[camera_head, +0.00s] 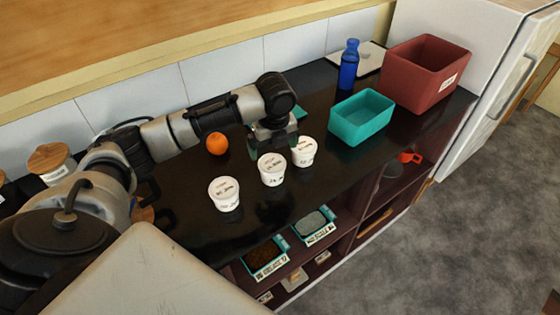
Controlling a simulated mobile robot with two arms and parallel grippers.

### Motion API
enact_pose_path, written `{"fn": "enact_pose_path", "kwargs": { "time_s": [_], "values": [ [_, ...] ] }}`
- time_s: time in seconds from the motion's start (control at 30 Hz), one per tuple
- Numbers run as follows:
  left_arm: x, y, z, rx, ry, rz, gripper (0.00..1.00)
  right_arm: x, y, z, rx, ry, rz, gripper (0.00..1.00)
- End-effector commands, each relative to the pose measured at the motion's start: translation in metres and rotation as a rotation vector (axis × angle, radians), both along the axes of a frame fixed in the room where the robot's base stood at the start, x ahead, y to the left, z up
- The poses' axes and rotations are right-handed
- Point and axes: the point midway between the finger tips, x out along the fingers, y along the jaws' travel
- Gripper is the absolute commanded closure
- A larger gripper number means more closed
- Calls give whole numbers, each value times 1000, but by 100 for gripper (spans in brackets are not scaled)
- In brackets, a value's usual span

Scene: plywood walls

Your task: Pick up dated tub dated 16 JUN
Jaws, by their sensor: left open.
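Three white tubs with dark print on their lids stand on the black counter (350,165). They are a left tub (225,194), a middle tub (272,170) and a right tub (306,153). The dates are too small to read surely, so I cannot tell which is 16 JUN. My left gripper (274,138) is open and points down, just behind the middle tub and left of the right tub. It partly overlaps the right tub in the picture. I cannot tell whether it touches either one. My right gripper is not in view.
An orange (216,143) lies left of the gripper. A teal bin (361,118), a blue bottle (349,66) and a dark red bin (427,72) stand to the right. Labelled teal trays (264,261) sit on the shelf below. The counter in front of the teal bin is clear.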

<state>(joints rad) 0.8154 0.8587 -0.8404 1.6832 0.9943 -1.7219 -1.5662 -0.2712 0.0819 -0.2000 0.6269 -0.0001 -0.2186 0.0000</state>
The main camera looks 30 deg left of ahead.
Motion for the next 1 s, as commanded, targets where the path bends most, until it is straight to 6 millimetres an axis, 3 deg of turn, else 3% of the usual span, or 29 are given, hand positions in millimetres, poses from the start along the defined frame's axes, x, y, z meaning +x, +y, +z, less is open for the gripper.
{"fn": "enact_pose_path", "kwargs": {
  "time_s": [0.2, 0.37, 0.7, 1.0],
  "values": [
    [2, 3, -35, 0, 3, 1, 0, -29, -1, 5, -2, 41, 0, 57],
    [3, 4, -47, 0, 2, 0, 0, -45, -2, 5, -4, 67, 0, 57],
    [9, 5, -91, 1, 3, 1, 0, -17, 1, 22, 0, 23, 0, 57],
    [10, 7, -99, 1, -1, 0, 0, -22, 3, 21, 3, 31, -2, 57]
  ]
}}
